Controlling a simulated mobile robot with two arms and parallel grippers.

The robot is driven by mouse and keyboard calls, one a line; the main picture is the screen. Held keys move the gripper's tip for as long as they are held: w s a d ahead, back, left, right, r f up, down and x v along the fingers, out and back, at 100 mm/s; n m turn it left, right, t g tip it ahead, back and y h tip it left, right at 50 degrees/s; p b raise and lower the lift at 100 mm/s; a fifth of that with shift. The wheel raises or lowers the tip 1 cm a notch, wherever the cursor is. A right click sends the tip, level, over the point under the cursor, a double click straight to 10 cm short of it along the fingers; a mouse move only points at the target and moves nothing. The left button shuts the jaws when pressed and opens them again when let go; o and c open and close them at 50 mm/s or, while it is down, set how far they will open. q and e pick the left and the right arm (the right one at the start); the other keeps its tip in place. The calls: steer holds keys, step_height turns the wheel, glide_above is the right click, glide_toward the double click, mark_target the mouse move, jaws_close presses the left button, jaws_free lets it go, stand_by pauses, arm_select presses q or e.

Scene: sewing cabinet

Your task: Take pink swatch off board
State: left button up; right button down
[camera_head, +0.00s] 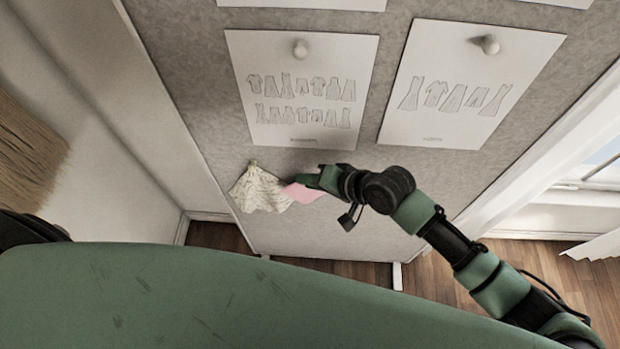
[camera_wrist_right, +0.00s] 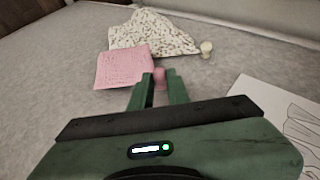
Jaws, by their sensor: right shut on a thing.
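The pink swatch (camera_head: 303,193) hangs low on the grey pin board, partly behind my right gripper (camera_head: 290,183). In the right wrist view the pink swatch (camera_wrist_right: 123,68) lies flat beside the fingertips, its near edge close to the left finger. My right gripper (camera_wrist_right: 161,84) is shut on a small pink pin (camera_wrist_right: 160,76) at the swatch's edge. Whether cloth is also between the fingers, I cannot tell. My left gripper is not in view.
A cream patterned swatch (camera_head: 260,190) hangs just left of the pink one, with a pale pin (camera_wrist_right: 206,48) near its edge. Two pinned pattern sheets (camera_head: 300,135) (camera_head: 425,130) are above. The board (camera_head: 205,100) is bare to the left.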

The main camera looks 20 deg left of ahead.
steer(key=s+d+p, duration=0.2)
steer(key=s+p, duration=0.5)
steer(key=s, duration=0.2)
steer(key=shift+s, duration=0.4)
